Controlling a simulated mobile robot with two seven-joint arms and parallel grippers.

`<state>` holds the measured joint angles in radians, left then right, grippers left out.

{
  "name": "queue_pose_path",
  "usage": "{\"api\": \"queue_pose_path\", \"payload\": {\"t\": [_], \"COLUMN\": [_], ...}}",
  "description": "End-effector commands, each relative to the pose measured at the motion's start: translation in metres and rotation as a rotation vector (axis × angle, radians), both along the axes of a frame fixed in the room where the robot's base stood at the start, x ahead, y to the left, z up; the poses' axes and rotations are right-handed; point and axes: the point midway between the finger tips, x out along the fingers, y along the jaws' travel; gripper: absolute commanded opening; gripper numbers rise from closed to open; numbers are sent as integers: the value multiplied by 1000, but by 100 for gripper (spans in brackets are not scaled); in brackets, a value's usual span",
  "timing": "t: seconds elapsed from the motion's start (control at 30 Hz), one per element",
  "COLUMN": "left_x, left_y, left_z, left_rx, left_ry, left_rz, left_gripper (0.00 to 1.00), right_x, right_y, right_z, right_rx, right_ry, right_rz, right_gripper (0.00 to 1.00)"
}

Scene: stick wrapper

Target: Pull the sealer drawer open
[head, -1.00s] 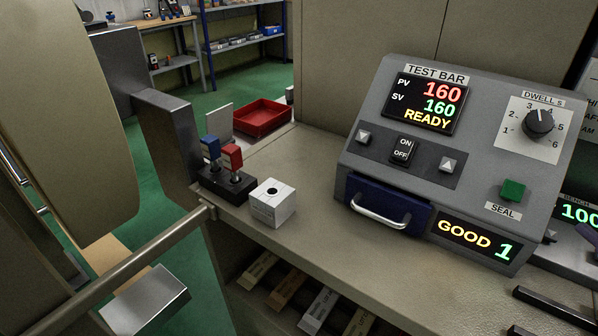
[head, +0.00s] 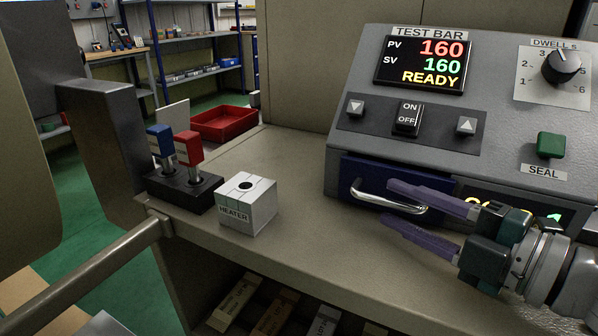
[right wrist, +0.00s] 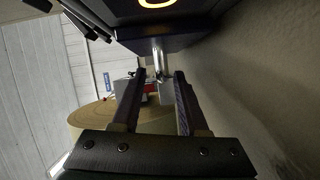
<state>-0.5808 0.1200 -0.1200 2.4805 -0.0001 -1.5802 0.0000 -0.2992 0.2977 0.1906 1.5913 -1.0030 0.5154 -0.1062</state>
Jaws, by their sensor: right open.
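The sealer (head: 400,75) is a grey sloped box at the right of the head view. Its dark blue drawer (head: 372,172) sits in the lower front and looks shut. The silver bar handle (head: 368,196) runs across the drawer front. My right gripper (head: 390,202) is open, its purple fingers pointing left in front of the handle and hiding its right part. In the right wrist view the handle (right wrist: 158,62) shows between and just beyond the open fingertips (right wrist: 157,75); I cannot tell whether they touch it. My left gripper is not in view.
A white box labelled HEATER (head: 247,205) stands on the bench (head: 300,225) left of the drawer. Beyond it are a black stand (head: 185,190) with blue and red handled tools and a red tray (head: 225,122). The bench before the drawer is clear.

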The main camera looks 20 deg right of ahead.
Motion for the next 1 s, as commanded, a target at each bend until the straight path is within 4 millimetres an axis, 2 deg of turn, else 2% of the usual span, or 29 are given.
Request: {"api": "queue_pose_path", "payload": {"t": [0.1, 0.2, 0.47, 0.87, 1.0], "left_x": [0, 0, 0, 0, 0], "left_y": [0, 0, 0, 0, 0], "left_z": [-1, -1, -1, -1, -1], "left_rx": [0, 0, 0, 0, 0], "left_ry": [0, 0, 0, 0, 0], "left_rz": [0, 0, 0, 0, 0], "left_gripper": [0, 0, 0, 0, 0], "right_x": [13, 18, 20, 20, 20], "right_y": [4, 6, 7, 6, 6], "right_z": [-1, -2, -2, -2, -2], "right_rx": [2, 2, 2, 2, 2], "right_ry": [-1, 1, 1, 1, 1], "right_rz": [-2, -2, -2, -1, -1], "right_gripper": [43, 43, 43, 1, 0]}}
